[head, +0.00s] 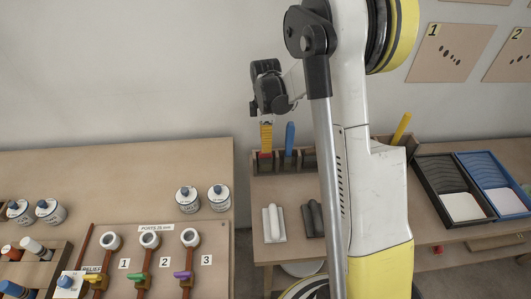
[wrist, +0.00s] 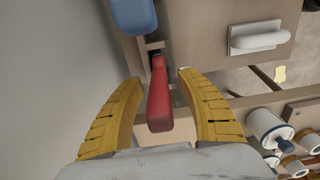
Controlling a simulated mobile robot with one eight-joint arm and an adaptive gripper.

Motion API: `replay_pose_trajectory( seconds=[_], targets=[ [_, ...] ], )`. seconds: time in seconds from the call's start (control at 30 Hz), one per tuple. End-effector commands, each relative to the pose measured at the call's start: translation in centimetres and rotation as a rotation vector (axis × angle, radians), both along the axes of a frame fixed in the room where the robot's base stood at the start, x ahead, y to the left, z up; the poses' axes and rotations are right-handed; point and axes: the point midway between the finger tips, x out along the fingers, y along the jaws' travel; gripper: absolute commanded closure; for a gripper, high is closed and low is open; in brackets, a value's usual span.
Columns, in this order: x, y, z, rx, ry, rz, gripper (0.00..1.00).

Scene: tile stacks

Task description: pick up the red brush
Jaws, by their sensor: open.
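The red brush (wrist: 158,100) stands in a slot of the wooden holder and its red handle shows between my fingers in the wrist view. In the head view only a bit of red (head: 265,155) shows under my fingers. My gripper (wrist: 155,78) is open, with one yellow finger on each side of the red handle and a gap on both sides. In the head view my gripper (head: 266,140) points down over the left end of the holder (head: 262,168). The brush's lower part is hidden in the holder.
A blue handle (head: 290,138) stands just right of the red one; it also shows in the wrist view (wrist: 134,14). A yellow handle (head: 401,128) stands farther right. A white float (head: 273,223) and a dark float (head: 313,219) lie in front. The wall is close behind.

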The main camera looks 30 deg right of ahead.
Motion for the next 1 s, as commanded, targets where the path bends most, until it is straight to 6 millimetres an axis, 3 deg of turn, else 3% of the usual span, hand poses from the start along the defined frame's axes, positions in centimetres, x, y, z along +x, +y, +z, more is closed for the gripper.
replay_pose_trajectory(
  seconds=[0.1,0.23,0.73,0.87,1.0],
  targets=[
    [0.0,0.0,0.1,0.0,0.0,0.0,0.59],
    [0.0,0.0,0.2,0.0,0.0,0.0,0.99],
    [0.0,0.0,0.6,0.0,0.0,0.0,1.0],
    [0.0,0.0,1.8,0.0,0.0,0.0,1.0],
    [0.0,0.0,4.3,0.0,0.0,0.0,1.0]
  ],
)
